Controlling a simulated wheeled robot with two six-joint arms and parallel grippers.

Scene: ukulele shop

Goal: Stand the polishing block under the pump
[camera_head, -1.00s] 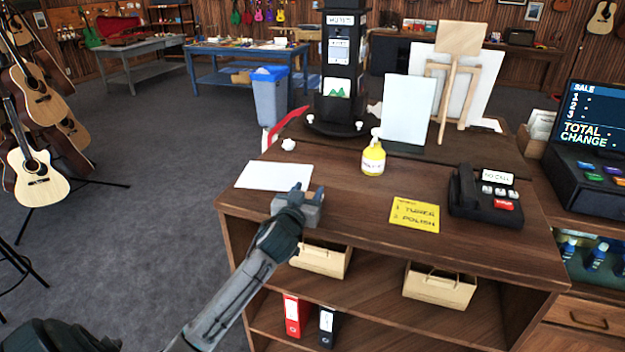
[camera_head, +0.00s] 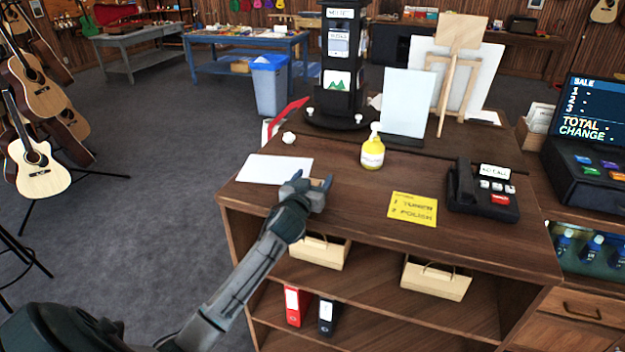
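The pump is on a yellow bottle (camera_head: 372,153) with a white top, upright on the wooden counter. My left gripper (camera_head: 312,181) is right at this block, left of and nearer than the bottle. My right gripper is not in view.
A yellow note (camera_head: 412,209) and a black telephone (camera_head: 482,191) are on the right. A black tower stand (camera_head: 340,100) and white panel (camera_head: 407,105) stand behind the bottle.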

